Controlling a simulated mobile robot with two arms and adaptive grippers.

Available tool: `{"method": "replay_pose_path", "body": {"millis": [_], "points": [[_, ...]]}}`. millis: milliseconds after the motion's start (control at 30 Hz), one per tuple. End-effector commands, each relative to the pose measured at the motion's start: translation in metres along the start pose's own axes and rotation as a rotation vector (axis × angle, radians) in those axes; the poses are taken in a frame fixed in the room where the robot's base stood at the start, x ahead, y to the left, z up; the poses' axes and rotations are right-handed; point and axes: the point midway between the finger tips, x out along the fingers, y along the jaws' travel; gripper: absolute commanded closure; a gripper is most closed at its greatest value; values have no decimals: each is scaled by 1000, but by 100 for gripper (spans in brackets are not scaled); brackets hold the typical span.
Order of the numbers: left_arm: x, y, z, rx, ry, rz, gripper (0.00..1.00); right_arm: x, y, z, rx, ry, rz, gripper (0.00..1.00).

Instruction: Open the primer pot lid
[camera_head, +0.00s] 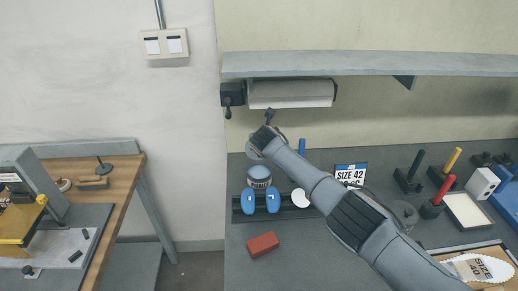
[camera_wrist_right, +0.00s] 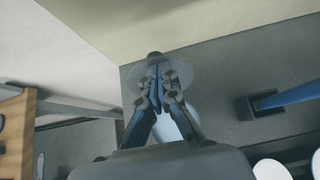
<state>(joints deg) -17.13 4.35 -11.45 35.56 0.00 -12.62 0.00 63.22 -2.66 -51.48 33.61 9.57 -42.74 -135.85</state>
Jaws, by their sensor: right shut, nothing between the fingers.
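The primer pot (camera_head: 259,181), a small round pot with a blue label, stands on the grey bench in the head view. A grey disc that looks like its lid (camera_head: 251,147) shows above and behind the pot, partly hidden by my wrist; it looks tilted up. In the wrist view the lid (camera_wrist_right: 183,72) is a thin disc at my fingertips, with a dark knob beyond it. My right gripper (camera_head: 269,118) is shut and empty above the pot, and its fingers (camera_wrist_right: 158,72) overlap the disc; I cannot tell if they touch it. My left gripper is out of view.
Two blue insole forms (camera_head: 260,202) stand in front of the pot. A red block (camera_head: 262,244) lies nearer. A paper roll (camera_head: 291,93) hangs under the shelf (camera_head: 370,63) behind. A size sign (camera_head: 351,174) and handled tools (camera_head: 409,173) stand to the right.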

Motion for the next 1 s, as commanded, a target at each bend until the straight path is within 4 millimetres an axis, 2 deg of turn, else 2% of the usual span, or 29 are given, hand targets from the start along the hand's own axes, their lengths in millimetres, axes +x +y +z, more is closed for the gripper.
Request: {"method": "replay_pose_path", "body": {"millis": [200,800,1000], "points": [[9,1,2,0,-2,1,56,4,1,5,0,-6,3,100],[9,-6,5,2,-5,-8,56,2,2,12,-1,-16,6,100],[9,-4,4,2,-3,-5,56,-5,2,12,0,-16,8,100]]}}
